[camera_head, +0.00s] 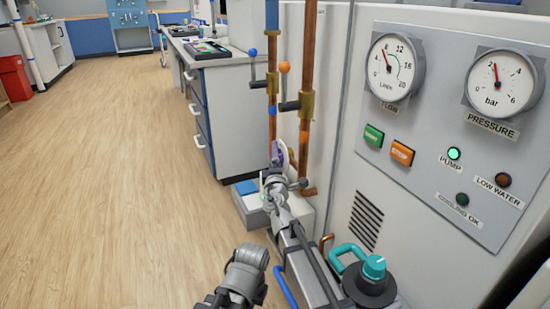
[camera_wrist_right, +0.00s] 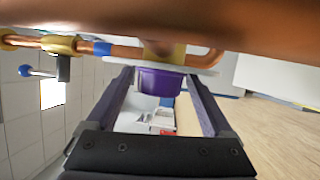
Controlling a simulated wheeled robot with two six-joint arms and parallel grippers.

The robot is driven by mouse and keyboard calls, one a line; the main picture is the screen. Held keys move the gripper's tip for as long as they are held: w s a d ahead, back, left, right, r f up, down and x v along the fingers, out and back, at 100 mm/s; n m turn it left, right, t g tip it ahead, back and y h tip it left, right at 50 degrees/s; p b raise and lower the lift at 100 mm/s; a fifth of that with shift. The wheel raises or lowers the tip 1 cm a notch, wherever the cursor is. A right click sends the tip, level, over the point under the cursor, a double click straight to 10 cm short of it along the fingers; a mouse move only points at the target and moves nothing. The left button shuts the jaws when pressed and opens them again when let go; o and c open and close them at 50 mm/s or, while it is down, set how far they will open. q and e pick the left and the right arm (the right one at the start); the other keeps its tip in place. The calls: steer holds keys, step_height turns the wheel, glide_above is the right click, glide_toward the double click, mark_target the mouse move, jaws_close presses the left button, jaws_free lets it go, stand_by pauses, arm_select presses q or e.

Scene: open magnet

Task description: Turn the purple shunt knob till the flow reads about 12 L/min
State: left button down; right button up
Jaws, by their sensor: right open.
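The purple shunt knob (camera_head: 281,153) sits low on the copper pipes, partly hidden by my right arm in the head view. My right gripper (camera_wrist_right: 160,84) is open, with its two fingers on either side of the purple knob (camera_wrist_right: 160,80) in the wrist view. Gaps seem to show between the knob and both fingers; I cannot tell whether either one touches it. The flow gauge (camera_head: 397,67) has its red needle pointing up and left, between about 4 and 8. My left gripper is not clearly seen; only a grey arm part shows at the bottom.
The pressure gauge (camera_head: 503,80) reads near 2, and the pump lamp (camera_head: 454,153) is lit green. Levers with a blue ball (camera_head: 253,52) and an orange ball (camera_head: 285,67) stick out from the pipes. A teal knob (camera_head: 374,267) is near the cabinet foot. Floor at left is clear.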

steer(key=shift+s, duration=0.15)
steer(key=s+f, duration=0.1)
steer(key=s, duration=0.6)
steer(key=shift+s+b, duration=0.25)
steer(key=shift+b, duration=0.2)
steer(key=shift+w, duration=0.1)
